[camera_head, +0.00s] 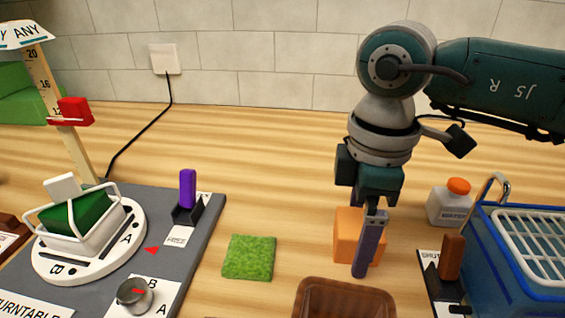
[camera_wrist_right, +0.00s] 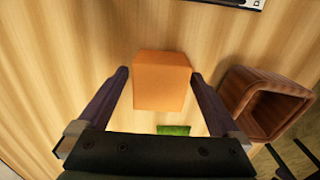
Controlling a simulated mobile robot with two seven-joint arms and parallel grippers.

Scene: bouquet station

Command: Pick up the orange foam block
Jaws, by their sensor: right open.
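The orange foam block (camera_head: 346,232) stands on the wooden table right of centre in the head view, partly hidden behind my right gripper (camera_head: 370,245). In the right wrist view the orange block (camera_wrist_right: 162,80) lies ahead of and between the two open fingers of the right gripper (camera_wrist_right: 160,82). The right gripper points down and is empty. I cannot tell its exact height above the table. My left gripper is not in view.
A brown wooden container (camera_head: 345,298) stands close in front of the block, and it also shows in the right wrist view (camera_wrist_right: 235,95). A green mat (camera_head: 249,257) lies to the left. A blue crate (camera_head: 510,265) and a white bottle (camera_head: 449,205) stand right. The turntable base (camera_head: 205,228) is left.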

